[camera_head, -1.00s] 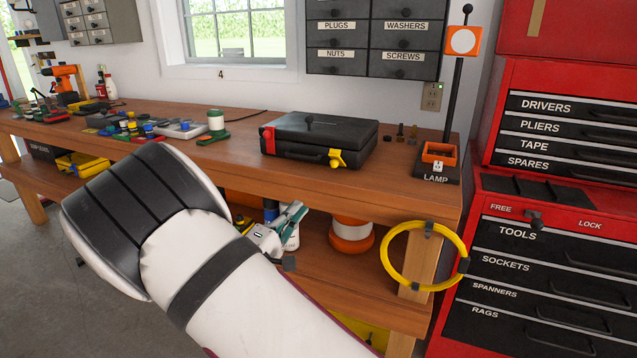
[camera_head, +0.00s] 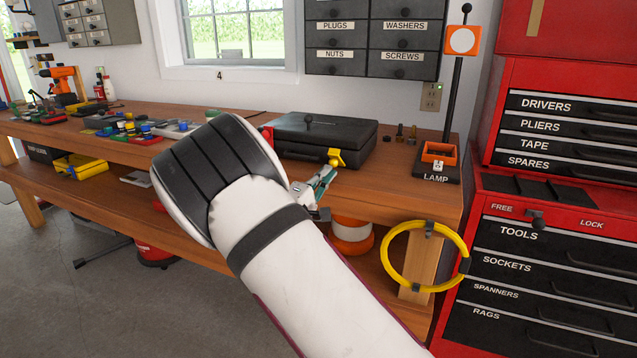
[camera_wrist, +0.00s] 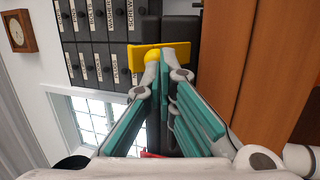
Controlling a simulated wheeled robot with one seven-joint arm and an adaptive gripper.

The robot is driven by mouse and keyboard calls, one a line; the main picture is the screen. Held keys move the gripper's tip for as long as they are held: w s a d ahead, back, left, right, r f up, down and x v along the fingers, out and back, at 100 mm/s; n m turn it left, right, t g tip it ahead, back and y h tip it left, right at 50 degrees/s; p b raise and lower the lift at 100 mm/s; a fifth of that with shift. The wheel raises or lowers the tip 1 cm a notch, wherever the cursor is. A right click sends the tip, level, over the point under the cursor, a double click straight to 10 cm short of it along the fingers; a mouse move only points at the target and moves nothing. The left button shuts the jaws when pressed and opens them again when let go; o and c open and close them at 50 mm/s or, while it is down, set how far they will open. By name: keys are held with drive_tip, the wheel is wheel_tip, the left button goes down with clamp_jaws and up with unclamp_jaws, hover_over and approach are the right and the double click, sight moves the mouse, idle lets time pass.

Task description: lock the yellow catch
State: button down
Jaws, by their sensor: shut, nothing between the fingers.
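The yellow catch (camera_head: 338,157) is on the front of a closed black case (camera_head: 325,130) on the workbench. In the wrist view the yellow catch (camera_wrist: 138,58) shows as a yellow bar with a round knob, just beyond the fingertips. My gripper (camera_head: 328,172) is in front of the case, just below and close to the catch. In the wrist view my gripper (camera_wrist: 167,54) has its teal fingers shut with nothing between them; whether a tip touches the catch I cannot tell. My arm hides the case's left front; part of a red catch (camera_head: 267,134) shows there.
A lamp stand (camera_head: 437,165) stands right of the case, with small pegs (camera_head: 400,132) between. A yellow hoop (camera_head: 388,262) hangs at the bench's front right corner. A red tool cabinet (camera_head: 550,230) stands at the right. Small items crowd the bench's left part.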

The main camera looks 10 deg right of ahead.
sight(330, 154)
idle(0.4)
drive_tip(key=shift+w+d+r+y+p, duration=0.1)
drive_tip(key=shift+r+y+p, duration=0.3)
drive_tip(key=shift+p, duration=0.15)
drive_tip(key=shift+r+g+y+p, duration=0.3)
drive_tip(key=shift+r+g+p, duration=0.05)
drive_tip(key=shift+g+p, duration=0.2)
drive_tip(key=r+p, duration=0.1)
drive_tip(key=g+y+p, duration=0.1)
drive_tip(key=r+p, duration=0.1)
drive_tip(key=shift+w+d+r+n+g+y, duration=0.25)
drive_tip(key=shift+w+d+r+n+y, duration=0.05)
drive_tip(key=shift+w+d, duration=0.05)
drive_tip(key=shift+w+d+r+g+y+p, duration=0.2)
drive_tip(key=shift+w+r+g+y+p, duration=0.15)
drive_tip(key=shift+r+g+p, duration=0.2)
drive_tip(key=shift+w+d+r+g+y+p, duration=0.2)
drive_tip(key=shift+r+g+y+p, duration=0.1)
drive_tip(key=shift+g+y+p, duration=0.25)
drive_tip(key=shift+w+d+r+n+g+y+p, duration=0.35)
drive_tip(key=shift+w+r+g+y+p, duration=0.15)
drive_tip(key=shift+w+g+y+p, duration=0.15)
drive_tip(key=shift+s+a+f, duration=0.1)
drive_tip(key=shift+a+f, duration=0.05)
drive_tip(key=shift+f, duration=0.05)
drive_tip(key=shift+r, duration=0.1)
